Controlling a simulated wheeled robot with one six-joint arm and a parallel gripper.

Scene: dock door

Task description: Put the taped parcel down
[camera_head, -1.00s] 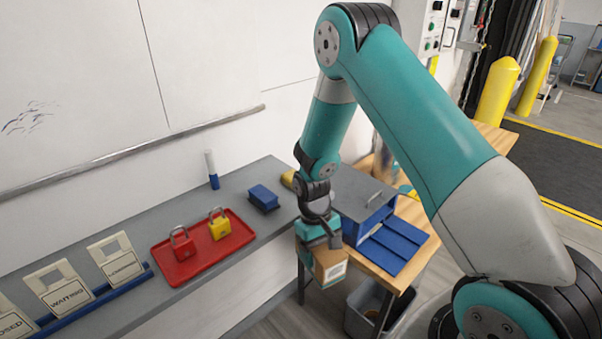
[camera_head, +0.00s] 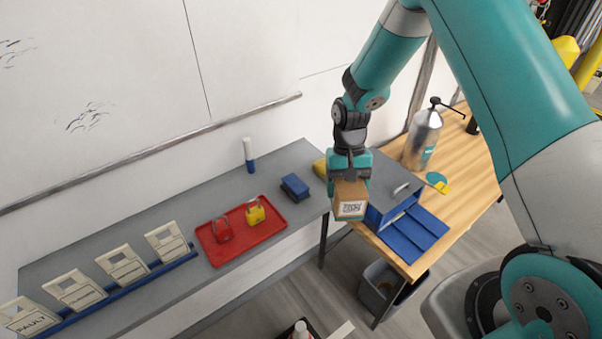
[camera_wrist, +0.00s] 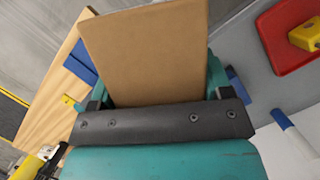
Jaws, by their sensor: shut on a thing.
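The taped parcel (camera_head: 350,197) is a small brown cardboard box with a printed white label on its front face. My gripper (camera_head: 349,178) is shut on it and holds it in the air, in front of the grey shelf's right end and the blue and grey box. In the wrist view the parcel (camera_wrist: 148,52) fills the space between the fingers of my gripper (camera_wrist: 160,92). Its plain brown face shows there. I cannot see any tape, and the parcel's underside is hidden.
The grey shelf (camera_head: 110,240) carries a red tray (camera_head: 270,238) with two padlocks, a blue block (camera_head: 295,187) and a marker (camera_head: 249,157). A wooden table (camera_head: 462,165) holds the grey and blue box (camera_head: 385,208) and a metal bottle (camera_head: 423,140). A grey bin (camera_head: 380,287) stands below.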

